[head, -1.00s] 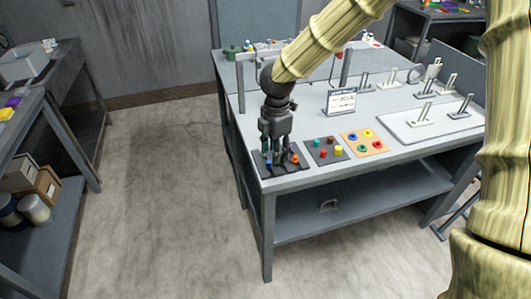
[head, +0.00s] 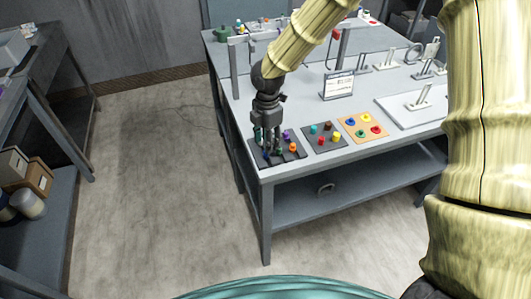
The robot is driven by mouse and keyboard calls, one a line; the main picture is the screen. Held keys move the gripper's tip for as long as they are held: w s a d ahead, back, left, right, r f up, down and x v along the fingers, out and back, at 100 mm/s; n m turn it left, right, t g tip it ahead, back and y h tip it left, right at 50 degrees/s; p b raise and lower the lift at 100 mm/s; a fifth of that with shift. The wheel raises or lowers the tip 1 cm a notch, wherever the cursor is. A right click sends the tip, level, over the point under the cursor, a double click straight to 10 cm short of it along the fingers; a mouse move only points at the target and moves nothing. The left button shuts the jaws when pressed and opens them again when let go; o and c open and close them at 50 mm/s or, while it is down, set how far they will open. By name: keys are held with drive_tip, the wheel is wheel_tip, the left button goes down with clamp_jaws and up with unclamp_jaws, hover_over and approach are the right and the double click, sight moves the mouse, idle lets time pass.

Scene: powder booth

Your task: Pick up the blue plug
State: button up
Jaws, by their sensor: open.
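The blue plug (head: 266,154) sits on the dark mat (head: 296,156) at the table's near left corner, partly hidden by my fingers. My gripper (head: 267,147) points down over the left part of this mat, with its fingertips close around or just beside the blue plug; I cannot tell which. It is open, and nothing is seen held in it. An orange plug (head: 293,147) and a purple plug (head: 286,133) stand on the same mat, to the right of the fingers. A small green piece lies close by the fingers and is hard to make out.
A grey mat (head: 311,139) with teal, brown, red and yellow pieces and an orange board (head: 351,132) with coloured rings lie to the right. A white sign (head: 338,86) stands behind. A post frame (head: 234,69) rises at the table's left edge.

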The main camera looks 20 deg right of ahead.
drive_tip(key=shift+w+a+f+p, duration=0.15)
drive_tip(key=shift+f+p, duration=0.35)
drive_tip(key=shift+f, duration=0.4)
drive_tip(key=shift+w+a+f+p, duration=0.15)
drive_tip(key=shift+f+p, duration=0.35)
drive_tip(key=shift+f, duration=0.4)
drive_tip(key=shift+d+f, duration=0.15)
drive_tip(key=shift+f, duration=0.6)
drive_tip(key=c, duration=0.8)
